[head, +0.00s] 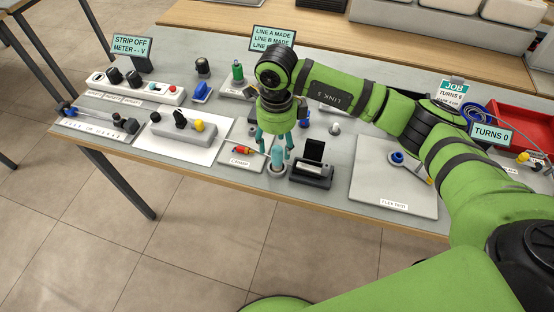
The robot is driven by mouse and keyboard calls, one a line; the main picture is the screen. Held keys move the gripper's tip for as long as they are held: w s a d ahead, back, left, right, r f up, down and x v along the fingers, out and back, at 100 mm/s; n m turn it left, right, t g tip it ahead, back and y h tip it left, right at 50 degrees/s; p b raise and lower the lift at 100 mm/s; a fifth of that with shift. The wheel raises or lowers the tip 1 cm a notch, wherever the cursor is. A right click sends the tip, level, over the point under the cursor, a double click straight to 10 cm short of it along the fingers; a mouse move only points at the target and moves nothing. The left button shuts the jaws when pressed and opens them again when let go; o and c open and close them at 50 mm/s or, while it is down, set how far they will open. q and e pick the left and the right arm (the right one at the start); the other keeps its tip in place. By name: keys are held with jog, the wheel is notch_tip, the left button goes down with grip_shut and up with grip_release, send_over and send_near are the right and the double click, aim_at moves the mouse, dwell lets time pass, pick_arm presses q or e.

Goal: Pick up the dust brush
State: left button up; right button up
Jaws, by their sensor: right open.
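A light-blue upright piece (277,157) stands in a round grey holder near the table's front edge, in the head view; it may be the dust brush, but no bristles show clearly. My right gripper (275,150) points down over it, open, with its teal fingers on either side of the piece's top. I cannot tell whether they touch it. My left gripper is not in view.
A flex-test board (392,180) and a red tray (515,128) are at right. Switch panels fill the left.

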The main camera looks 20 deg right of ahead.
aim_at(277, 160)
notch_tip(277, 160, down, 4)
jog(key=shift+s+f+p, duration=0.15)
jog(key=shift+f+p, duration=0.05)
jog(key=shift+p, duration=0.75)
jog(key=shift+f, duration=0.3)
grip_shut()
